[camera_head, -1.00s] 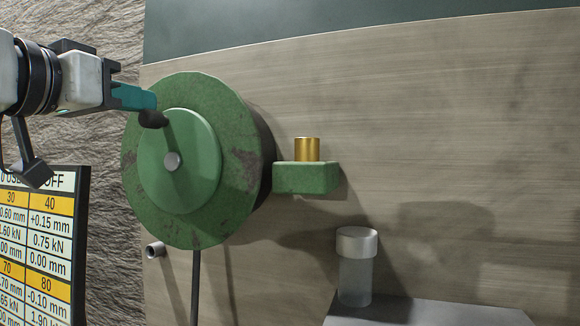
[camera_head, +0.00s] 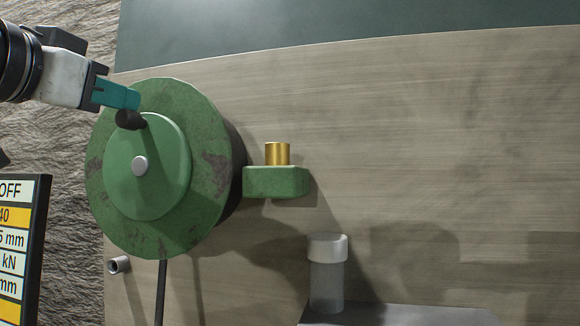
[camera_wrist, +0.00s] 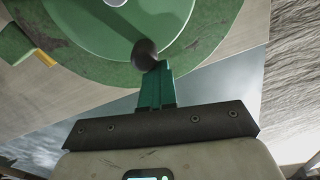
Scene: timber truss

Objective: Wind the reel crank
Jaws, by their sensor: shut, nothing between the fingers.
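A green, worn reel (camera_head: 214,160) is mounted on the wooden panel, with a raised green disc and a grey hub (camera_head: 140,166) at its middle. The dark crank knob (camera_head: 129,119) stands out near the top of the disc, a little left of straight above the hub. My gripper (camera_head: 135,99), with teal fingers, comes in from the upper left, its tips right at the knob. In the wrist view the shut fingertips (camera_wrist: 155,75) meet the round knob (camera_wrist: 145,54) at its edge. The fingers are not around it; whether they press on it I cannot tell.
A green bracket (camera_head: 275,182) with a brass cylinder (camera_head: 277,153) sits right of the reel. A clear jar with a white lid (camera_head: 327,248) stands on a grey ledge (camera_head: 400,315) below. A readings board (camera_head: 22,240) is at lower left. A dark cable (camera_head: 161,290) hangs below the reel.

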